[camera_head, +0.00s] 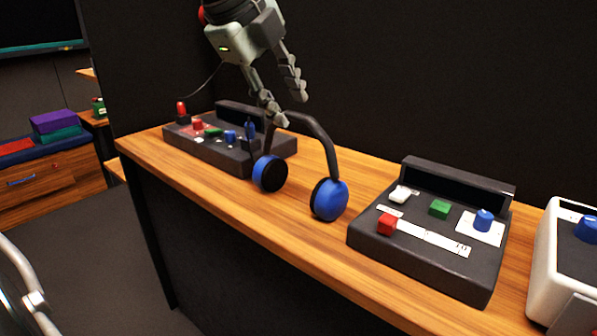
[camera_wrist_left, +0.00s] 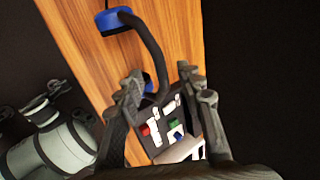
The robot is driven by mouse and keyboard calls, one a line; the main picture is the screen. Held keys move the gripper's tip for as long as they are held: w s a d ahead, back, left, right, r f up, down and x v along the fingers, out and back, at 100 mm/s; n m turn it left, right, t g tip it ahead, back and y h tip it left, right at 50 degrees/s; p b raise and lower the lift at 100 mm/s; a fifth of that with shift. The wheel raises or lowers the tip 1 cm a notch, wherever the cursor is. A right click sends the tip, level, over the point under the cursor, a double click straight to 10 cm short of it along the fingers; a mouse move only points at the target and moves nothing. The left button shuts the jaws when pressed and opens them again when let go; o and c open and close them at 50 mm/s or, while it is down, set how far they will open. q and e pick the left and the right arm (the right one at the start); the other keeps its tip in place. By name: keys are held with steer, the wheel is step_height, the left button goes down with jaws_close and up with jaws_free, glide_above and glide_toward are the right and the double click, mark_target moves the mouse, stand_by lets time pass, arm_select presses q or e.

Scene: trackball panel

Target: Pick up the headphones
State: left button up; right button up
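The headphones (camera_head: 330,200) stand on the wooden table, with two blue ear cups and a dark curved band. They also show in the left wrist view (camera_wrist_left: 152,48), the band arching down toward the fingers and the lower cup partly hidden. My left gripper (camera_head: 287,104) is open and empty, pointing down just above the band. One fingertip overlaps the band's top in the head view; I cannot tell if it touches. In the left wrist view the left gripper's fingers (camera_wrist_left: 160,80) are spread apart. My right gripper seems partly visible at that view's left edge; its fingers are unclear.
A dark control panel (camera_head: 366,238) with coloured knobs stands to the right of the headphones. A similar panel (camera_head: 202,152) is close behind them at left. A white box (camera_head: 545,262) stands at the table's right end. Bare wooden tabletop (camera_head: 240,205) lies along the front edge.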

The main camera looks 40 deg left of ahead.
arm_select(q)
steer(key=shift+x, duration=1)
jaws_close()
steer(key=shift+r, duration=0.1)
